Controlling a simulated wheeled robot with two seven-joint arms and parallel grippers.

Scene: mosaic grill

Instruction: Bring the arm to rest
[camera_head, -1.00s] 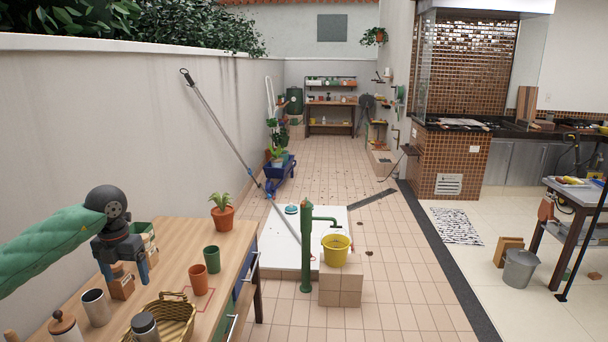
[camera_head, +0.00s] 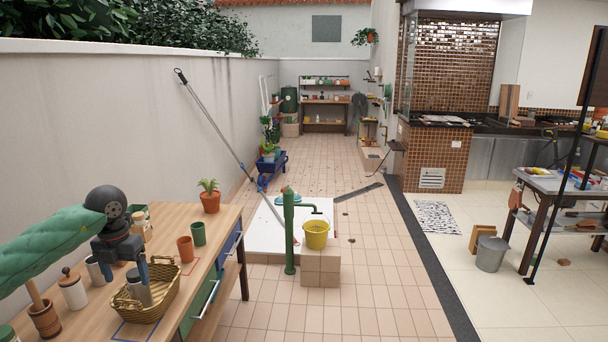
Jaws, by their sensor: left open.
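My left arm, in a green sleeve, comes in from the left over the wooden workbench (camera_head: 72,324). My left gripper (camera_head: 126,280) points down with its two fingers apart. Its fingers overlap the wicker basket (camera_head: 165,305) and the dark-lidded metal shaker (camera_head: 138,290) in the picture. I cannot tell how far above or in front of them it is. No object shows clearly held between the fingers. My right gripper is not in view.
On the bench are terracotta (camera_head: 185,250) and green (camera_head: 198,234) cups, a potted plant (camera_head: 210,200), a white jar (camera_head: 73,291) and a mortar (camera_head: 44,318). A green pump (camera_head: 289,235) and yellow bucket (camera_head: 316,236) stand beyond.

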